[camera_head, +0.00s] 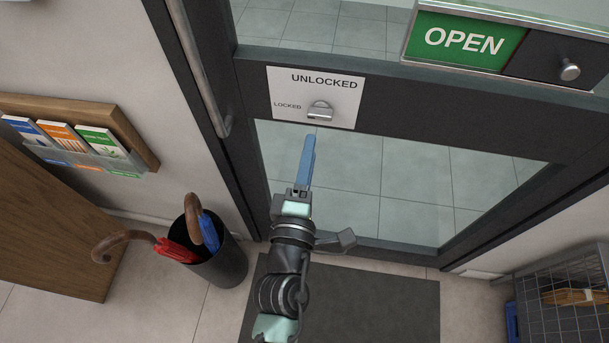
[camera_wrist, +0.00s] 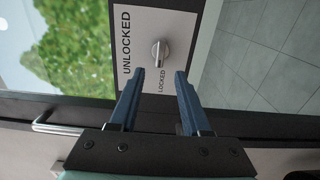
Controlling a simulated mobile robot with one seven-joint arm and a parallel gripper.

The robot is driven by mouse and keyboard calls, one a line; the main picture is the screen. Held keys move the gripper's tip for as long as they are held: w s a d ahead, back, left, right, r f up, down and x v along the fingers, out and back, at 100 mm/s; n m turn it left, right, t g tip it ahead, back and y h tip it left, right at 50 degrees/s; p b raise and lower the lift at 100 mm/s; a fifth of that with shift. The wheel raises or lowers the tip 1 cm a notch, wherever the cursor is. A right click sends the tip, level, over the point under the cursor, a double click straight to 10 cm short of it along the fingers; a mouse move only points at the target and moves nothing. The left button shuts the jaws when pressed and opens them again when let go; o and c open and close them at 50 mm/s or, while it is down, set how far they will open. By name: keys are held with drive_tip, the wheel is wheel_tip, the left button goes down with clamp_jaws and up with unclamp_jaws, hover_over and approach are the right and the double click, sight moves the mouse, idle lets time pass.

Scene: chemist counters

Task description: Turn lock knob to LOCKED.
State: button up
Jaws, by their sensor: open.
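The lock knob (camera_head: 320,110) is a small silver turn knob on a white plate (camera_head: 287,90) fixed to the dark rail of the glass door. The plate reads UNLOCKED in large letters at the top and LOCKED in small letters to the left of the knob. In the wrist view the knob (camera_wrist: 158,52) lies just beyond the fingertips, and its raised grip points toward the LOCKED side of that picture's lower edge. My gripper (camera_head: 309,138) has blue fingers, shown open in the wrist view (camera_wrist: 160,72) with nothing between them. The fingers appear apart from the knob.
A green OPEN sign (camera_head: 462,42) with a silver slider knob (camera_head: 570,70) is at the upper right. A long door handle (camera_head: 200,65) runs on the left. An umbrella stand (camera_head: 222,268) stands lower left, and a wire basket (camera_head: 560,300) lower right. A brochure rack (camera_head: 85,135) hangs on the wall.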

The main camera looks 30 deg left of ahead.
drive_tip(key=v, duration=0.4)
drive_tip(key=shift+s+d+b, duration=0.1)
drive_tip(key=shift+s+b, duration=0.2)
drive_tip(key=shift+b, duration=0.1)
drive_tip(key=w+d+r+m+t+h, duration=0.1)
drive_tip(key=w+d+r+m+t, duration=0.2)
drive_tip(key=r, duration=0.6)
drive_tip(key=w+d+r+m+h, duration=0.25)
drive_tip(key=r+m, duration=0.25)
drive_tip(key=r, duration=0.3)
drive_tip(key=w+d+r+m+t+h, duration=0.1)
drive_tip(key=w+d+r+m+t, duration=0.15)
drive_tip(key=r, duration=0.65)
drive_tip(key=s+d+r+m+t, duration=0.1)
drive_tip(key=s+r+m, duration=0.1)
drive_tip(key=r, duration=0.6)
drive_tip(key=s+d+r+m+t+p, duration=0.1)
drive_tip(key=s+d+r+m+t, duration=0.1)
drive_tip(key=r+m, duration=0.3)
drive_tip(key=s+d+r+m+t, duration=0.1)
drive_tip(key=s+d+r+m, duration=0.1)
drive_tip(key=r, duration=1.1)
drive_tip(key=shift+s+r+m+p, duration=0.25)
drive_tip(key=shift+s+m+p, duration=0.1)
drive_tip(key=shift+s+m, duration=0.6)
drive_tip(key=shift+t+h, duration=0.25)
